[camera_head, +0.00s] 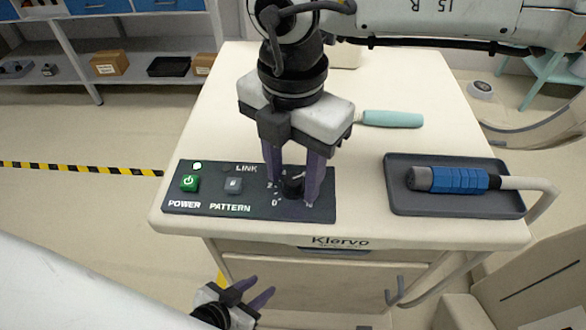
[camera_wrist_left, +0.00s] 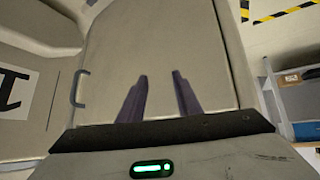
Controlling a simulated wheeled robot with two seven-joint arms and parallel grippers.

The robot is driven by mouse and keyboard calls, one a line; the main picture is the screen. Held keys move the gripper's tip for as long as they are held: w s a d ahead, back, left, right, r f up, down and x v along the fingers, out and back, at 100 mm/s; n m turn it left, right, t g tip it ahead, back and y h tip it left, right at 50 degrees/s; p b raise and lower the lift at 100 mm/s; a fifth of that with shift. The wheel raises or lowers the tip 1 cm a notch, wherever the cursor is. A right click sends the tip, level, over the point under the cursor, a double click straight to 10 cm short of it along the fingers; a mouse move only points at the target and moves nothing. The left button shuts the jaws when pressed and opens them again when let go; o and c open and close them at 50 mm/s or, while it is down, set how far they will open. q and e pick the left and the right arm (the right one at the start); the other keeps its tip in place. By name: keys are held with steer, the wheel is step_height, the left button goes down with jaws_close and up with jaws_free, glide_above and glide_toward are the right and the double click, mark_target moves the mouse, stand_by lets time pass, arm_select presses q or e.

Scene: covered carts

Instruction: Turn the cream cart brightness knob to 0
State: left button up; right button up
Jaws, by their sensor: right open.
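The cream cart (camera_head: 390,75) fills the middle of the head view. On its front left lies a dark control panel (camera_head: 255,208) with a scale marked from 0. The dark brightness knob (camera_head: 292,188) is partly hidden by my right gripper (camera_head: 294,192), which reaches down from above. Its two purple fingers stand open, one on each side of the knob; I cannot tell whether they touch it. The knob's pointer setting is not readable. My left gripper (camera_head: 262,287) is open and empty, low in front of the cart; its fingers also show in the left wrist view (camera_wrist_left: 160,80).
A grey tray (camera_head: 400,200) with a blue-gripped handpiece (camera_head: 458,180) sits at the cart's right. A teal-handled tool (camera_head: 390,119) lies behind my right gripper. The green power button (camera_head: 189,183) is left of the knob.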

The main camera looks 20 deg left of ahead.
steer(key=c, duration=1)
steer(key=shift+c, duration=0.2)
